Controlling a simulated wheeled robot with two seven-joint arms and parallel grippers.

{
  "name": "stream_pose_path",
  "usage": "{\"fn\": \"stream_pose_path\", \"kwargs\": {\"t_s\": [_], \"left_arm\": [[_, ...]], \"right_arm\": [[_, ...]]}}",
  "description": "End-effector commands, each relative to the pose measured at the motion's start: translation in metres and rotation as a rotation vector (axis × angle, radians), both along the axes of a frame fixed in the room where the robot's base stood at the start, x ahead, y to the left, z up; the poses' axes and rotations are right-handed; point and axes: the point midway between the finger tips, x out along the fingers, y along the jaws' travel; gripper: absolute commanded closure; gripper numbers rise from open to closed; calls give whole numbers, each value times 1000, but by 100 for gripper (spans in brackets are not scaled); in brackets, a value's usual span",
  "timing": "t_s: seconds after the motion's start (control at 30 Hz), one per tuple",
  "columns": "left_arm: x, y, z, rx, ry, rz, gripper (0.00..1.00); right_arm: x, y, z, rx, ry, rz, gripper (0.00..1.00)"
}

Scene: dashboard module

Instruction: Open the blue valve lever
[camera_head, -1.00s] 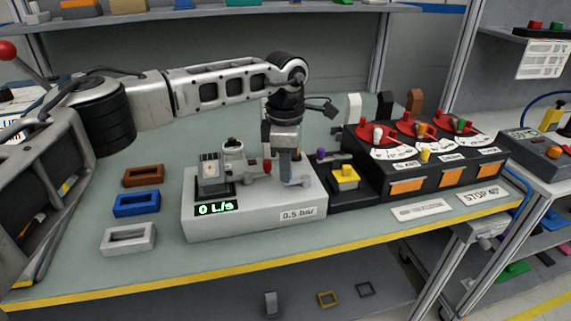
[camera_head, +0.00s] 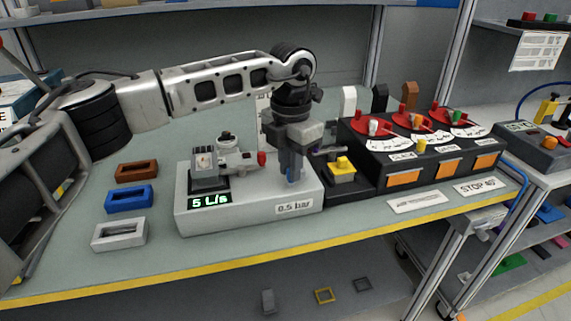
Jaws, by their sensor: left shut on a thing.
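My left gripper (camera_head: 291,172) points down over the module's right part and is shut on the blue valve lever (camera_head: 292,176). Only a small blue part shows between the fingers; the rest of the lever is hidden. My right gripper is not in view.
A pipe fitting with a red tip (camera_head: 261,159) stands left of the gripper. A yellow button box (camera_head: 342,166) and a black panel with red dials (camera_head: 415,124) stand close on the right. Brown, blue and white frames (camera_head: 120,234) lie to the left.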

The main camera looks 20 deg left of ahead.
Motion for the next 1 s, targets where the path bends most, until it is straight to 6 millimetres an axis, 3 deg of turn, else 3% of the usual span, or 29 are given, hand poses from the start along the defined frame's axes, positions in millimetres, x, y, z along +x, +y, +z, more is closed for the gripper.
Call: {"fn": "stream_pose_path", "kwargs": {"t_s": [0.6, 1.0], "left_arm": [[1, -25, 1, -3, -3, 561, 100], [5, -33, 2, -4, -5, 769, 100]], "right_arm": [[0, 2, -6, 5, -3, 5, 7], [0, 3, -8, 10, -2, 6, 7]]}}
